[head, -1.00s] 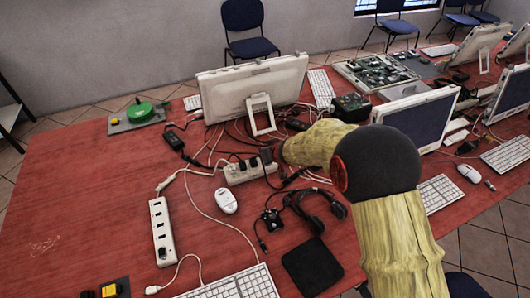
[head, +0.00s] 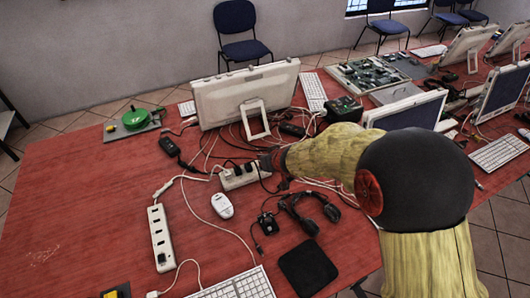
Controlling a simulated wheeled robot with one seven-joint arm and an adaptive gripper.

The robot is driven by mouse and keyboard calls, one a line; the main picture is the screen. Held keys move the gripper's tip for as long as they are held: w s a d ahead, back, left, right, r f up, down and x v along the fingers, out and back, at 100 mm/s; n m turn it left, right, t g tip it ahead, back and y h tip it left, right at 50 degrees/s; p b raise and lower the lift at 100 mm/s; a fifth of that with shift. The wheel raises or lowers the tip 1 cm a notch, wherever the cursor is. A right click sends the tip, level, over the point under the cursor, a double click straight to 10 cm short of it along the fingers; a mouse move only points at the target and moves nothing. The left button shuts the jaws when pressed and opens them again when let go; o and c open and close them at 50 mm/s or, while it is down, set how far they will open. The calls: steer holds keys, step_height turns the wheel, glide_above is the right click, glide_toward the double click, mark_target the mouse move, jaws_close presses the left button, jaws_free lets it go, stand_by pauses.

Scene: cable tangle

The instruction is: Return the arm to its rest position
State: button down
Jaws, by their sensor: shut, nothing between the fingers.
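My arm comes in from the lower right of the head view, with yellowish links and a dark round joint. My gripper (head: 270,162) is at the arm's far end, dark and small in the picture, beside the white power strip with plugs (head: 236,178). Its fingers are partly lost against the cables and plugs. It appears shut and holds nothing. I cannot tell whether it touches the power strip.
Tangled cables (head: 215,150) lie around the monitor (head: 247,92) and power strip. A headset (head: 312,212), white mouse (head: 222,204), black pad (head: 307,266), second power strip (head: 160,238) and keyboard (head: 235,286) lie nearer. The red table (head: 75,200) is clear at left.

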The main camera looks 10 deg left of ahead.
steer(key=s+d+f+h, duration=0.2)
steer(key=d+f+h, duration=0.15)
steer(key=d, duration=0.35)
steer(key=s+d+r+g+h, duration=0.2)
steer(key=s+d+r+h, duration=0.15)
steer(key=s+d, duration=0.55)
steer(key=s+d+r+m+y, duration=0.1)
steer(key=s+d+r+m, duration=0.6)
steer(key=s+d+r, duration=1.1)
steer(key=s+r, duration=0.3)
steer(key=s, duration=0.1)
steer(key=shift+d+r+t, duration=0.2)
steer(key=shift+t, duration=0.1)
